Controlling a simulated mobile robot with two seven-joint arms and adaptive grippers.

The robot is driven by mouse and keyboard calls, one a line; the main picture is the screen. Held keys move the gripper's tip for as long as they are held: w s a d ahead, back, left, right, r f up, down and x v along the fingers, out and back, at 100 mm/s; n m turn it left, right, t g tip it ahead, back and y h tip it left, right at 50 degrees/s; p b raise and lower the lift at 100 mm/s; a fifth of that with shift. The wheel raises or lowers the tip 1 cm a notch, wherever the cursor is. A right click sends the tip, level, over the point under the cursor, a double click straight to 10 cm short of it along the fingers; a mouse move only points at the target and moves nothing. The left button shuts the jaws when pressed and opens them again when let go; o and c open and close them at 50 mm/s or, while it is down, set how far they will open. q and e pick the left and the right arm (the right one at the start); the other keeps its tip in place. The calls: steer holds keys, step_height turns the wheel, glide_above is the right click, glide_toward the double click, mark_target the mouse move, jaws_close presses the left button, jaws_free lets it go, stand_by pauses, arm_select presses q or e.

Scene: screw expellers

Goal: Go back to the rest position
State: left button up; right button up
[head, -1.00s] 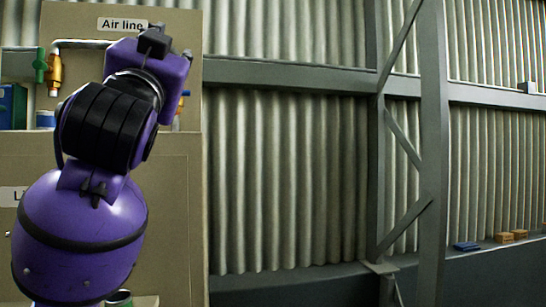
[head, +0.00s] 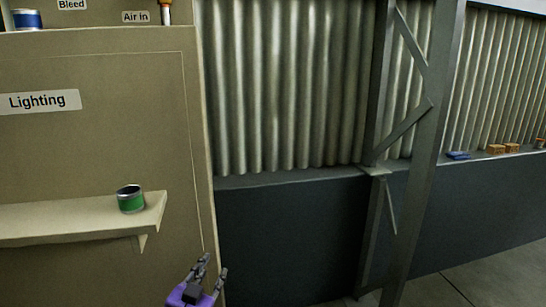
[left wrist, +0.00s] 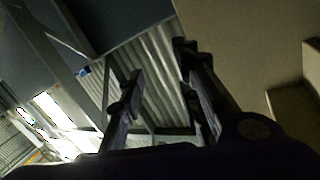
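My left gripper (head: 210,279) shows at the bottom of the head view, below and to the right of the small shelf. Its two dark fingers stand apart with nothing between them. In the left wrist view the fingers of the left gripper (left wrist: 155,82) are spread, with corrugated wall seen between them. My right gripper is in neither view.
A beige panel with a "Lighting" label (head: 40,101) fills the left. A shelf (head: 60,227) on it holds a green can (head: 131,199). A blue can (head: 27,19) stands above. A grey steel column (head: 425,150) stands at the right. Small boxes (head: 497,149) lie on a far ledge.

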arm_select(q)
steer(key=s+a+f+n+g+y, duration=0.1)
steer(key=s+a+f+n+g, duration=0.2)
steer(key=s+f, duration=1.65)
steer(key=s+f+n+g+y, duration=0.1)
steer(key=s+f+g, duration=0.3)
steer(key=s+f, duration=0.7)
steer(key=s, duration=0.3)
steer(key=shift+s+a, duration=0.2)
steer(key=shift+s, duration=0.1)
